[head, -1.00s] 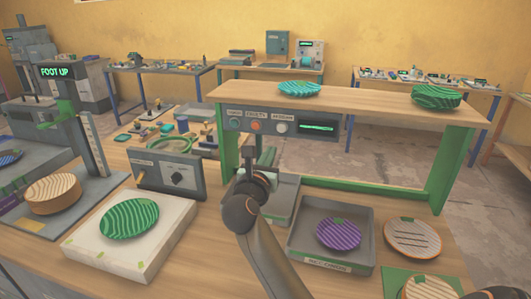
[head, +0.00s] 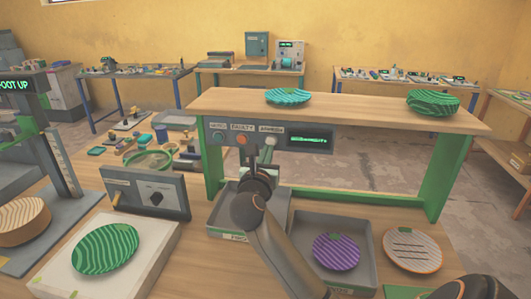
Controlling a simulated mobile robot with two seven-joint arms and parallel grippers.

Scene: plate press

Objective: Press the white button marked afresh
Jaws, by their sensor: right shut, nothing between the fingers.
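The white button (head: 270,141) is on the front panel (head: 212,128) under the raised shelf, below a label that seems to read afresh (head: 271,129). My right gripper (head: 266,153) is shut and empty, with its tip at or just below the button. I cannot tell whether it touches, as the fingers cover the button's lower part. An orange button (head: 242,140) marked faulty and a grey-green button (head: 217,137) sit to its left. The display (head: 310,139) to its right shows green lettering, too small to read surely. My left gripper is not in view.
Below the panel stand two grey trays, one holding a purple plate (head: 336,251). A striped plate (head: 412,250) lies on the right. A control box (head: 145,194) and a green plate (head: 105,249) on a white block stand left. Two plates rest on the shelf (head: 350,105).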

